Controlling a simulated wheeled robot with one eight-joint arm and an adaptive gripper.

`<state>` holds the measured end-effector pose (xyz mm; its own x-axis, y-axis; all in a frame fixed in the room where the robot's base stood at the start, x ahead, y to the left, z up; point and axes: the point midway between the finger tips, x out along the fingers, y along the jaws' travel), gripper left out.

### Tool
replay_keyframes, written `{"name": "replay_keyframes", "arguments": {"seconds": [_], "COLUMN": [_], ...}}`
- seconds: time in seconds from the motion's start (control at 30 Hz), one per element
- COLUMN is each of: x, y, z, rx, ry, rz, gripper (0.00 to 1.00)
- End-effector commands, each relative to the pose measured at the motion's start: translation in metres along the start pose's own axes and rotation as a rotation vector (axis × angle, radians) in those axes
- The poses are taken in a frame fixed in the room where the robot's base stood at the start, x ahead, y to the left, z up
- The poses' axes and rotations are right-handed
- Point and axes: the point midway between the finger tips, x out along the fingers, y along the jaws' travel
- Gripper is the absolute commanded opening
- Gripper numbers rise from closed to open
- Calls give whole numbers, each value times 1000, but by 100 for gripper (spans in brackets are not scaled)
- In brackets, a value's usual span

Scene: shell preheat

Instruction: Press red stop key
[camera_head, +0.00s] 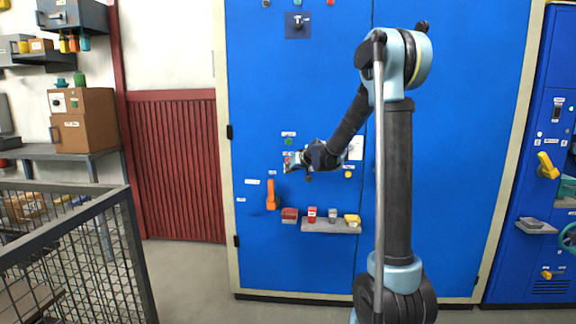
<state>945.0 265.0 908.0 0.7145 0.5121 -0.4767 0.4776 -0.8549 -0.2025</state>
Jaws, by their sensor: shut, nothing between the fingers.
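My gripper (289,165) is shut and empty. It reaches left from my arm and its tips are in front of the blue cabinet front, by a short column of small buttons. A green round button (289,142) shows just above the tips, under a white label. A small reddish patch (287,158) shows right at the tips, under another white label; it may be the red stop key, mostly hidden by my gripper. I cannot tell whether the tips touch it.
An orange handle (271,195) sits on the panel below left of my gripper. A small grey shelf (330,227) holds red, grey and yellow items. A yellow knob (348,174) is at right. A mesh cage (70,250) stands at the left front.

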Motion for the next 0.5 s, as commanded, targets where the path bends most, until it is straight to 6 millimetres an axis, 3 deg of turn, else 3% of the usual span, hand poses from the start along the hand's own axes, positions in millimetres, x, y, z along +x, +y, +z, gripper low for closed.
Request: {"name": "replay_keyframes", "arguments": {"seconds": [0.2, 0.5], "x": [18, 29], "y": [13, 22], "z": [-13, -21], "rx": [0, 0], "ry": [0, -1], "rz": [1, 0], "gripper": [0, 0]}}
